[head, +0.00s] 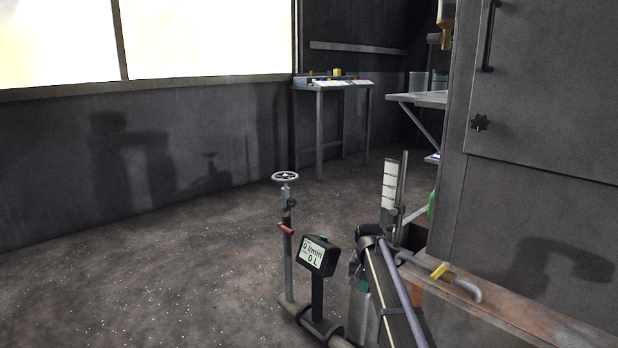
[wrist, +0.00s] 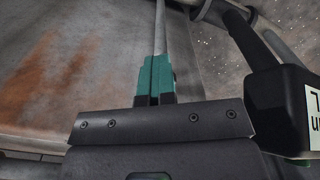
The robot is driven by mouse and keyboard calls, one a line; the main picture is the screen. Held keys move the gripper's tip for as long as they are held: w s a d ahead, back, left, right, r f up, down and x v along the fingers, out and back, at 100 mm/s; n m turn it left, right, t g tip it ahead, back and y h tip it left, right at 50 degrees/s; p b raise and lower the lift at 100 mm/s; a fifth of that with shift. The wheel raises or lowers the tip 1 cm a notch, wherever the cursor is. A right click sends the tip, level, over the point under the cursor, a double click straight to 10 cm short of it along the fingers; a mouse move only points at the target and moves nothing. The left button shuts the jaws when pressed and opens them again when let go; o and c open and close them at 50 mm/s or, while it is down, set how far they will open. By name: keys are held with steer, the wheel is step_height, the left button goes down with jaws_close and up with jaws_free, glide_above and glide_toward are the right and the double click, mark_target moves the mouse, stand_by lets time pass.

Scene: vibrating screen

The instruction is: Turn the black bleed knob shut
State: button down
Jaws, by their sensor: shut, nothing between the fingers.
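My gripper (wrist: 154,78) is shut and empty, its teal fingers together in the wrist view. In the head view, part of my gripper (head: 364,287) shows low beside the flow display, mostly hidden by my arm. A small black knob-like part (head: 291,205) sits on the upright pipe (head: 288,260) below a grey handwheel (head: 286,177). A black star-shaped knob (head: 480,122) is on the grey cabinet door. I cannot tell which of these is the bleed knob. My gripper is apart from both, and neither shows clearly in the wrist view.
A red-handled lever (head: 286,230) is on the upright pipe. The display (head: 317,256) reads 0 l/min and 0 L; its black housing (wrist: 280,105) is close right of my fingers. A yellow-handled valve (head: 438,271) is at right. Open floor lies left of the pipe.

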steer(key=shift+w+a+f, duration=0.15)
steer(key=shift+a+f, duration=0.1)
steer(key=shift+a, duration=0.3)
steer(key=r+p, duration=0.2)
steer(key=p, duration=0.1)
steer(key=r+p, duration=0.3)
steer(key=shift+s+a+r, duration=0.15)
steer(key=shift+s+r, duration=0.05)
steer(key=shift+r, duration=0.05)
